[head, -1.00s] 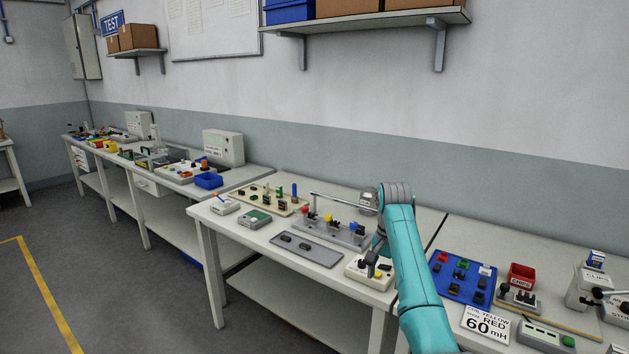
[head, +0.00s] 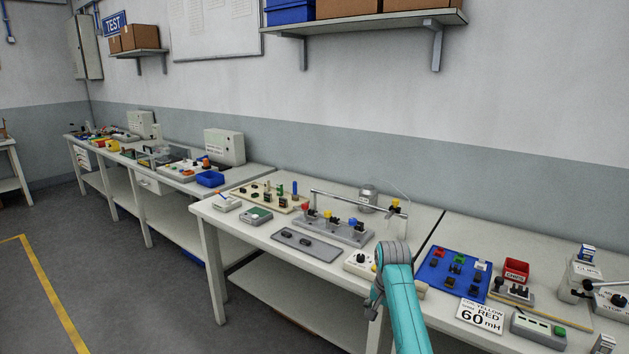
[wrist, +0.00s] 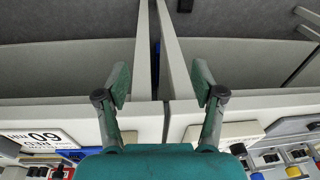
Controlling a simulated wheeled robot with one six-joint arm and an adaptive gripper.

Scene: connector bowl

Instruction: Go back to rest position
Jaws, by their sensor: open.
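My gripper (wrist: 160,84) is open, with its two green-padded fingers apart and nothing between them in the wrist view. Below the fingers there I see the front edges of two tables, the gap between them and the grey floor. In the head view my teal arm (head: 405,300) reaches up from the bottom edge, its wrist (head: 393,254) in front of the near table's front edge. The fingers are mostly hidden behind the arm there. The arm partly covers a white box with black knobs (head: 357,263).
On the near table are a grey tray (head: 290,237), a grey fixture (head: 355,236) with coloured parts and a metal can (head: 368,191). To the right are a blue board (head: 438,266), a red bin (head: 516,267) and a "60 mH" card (head: 465,314). Open floor lies left.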

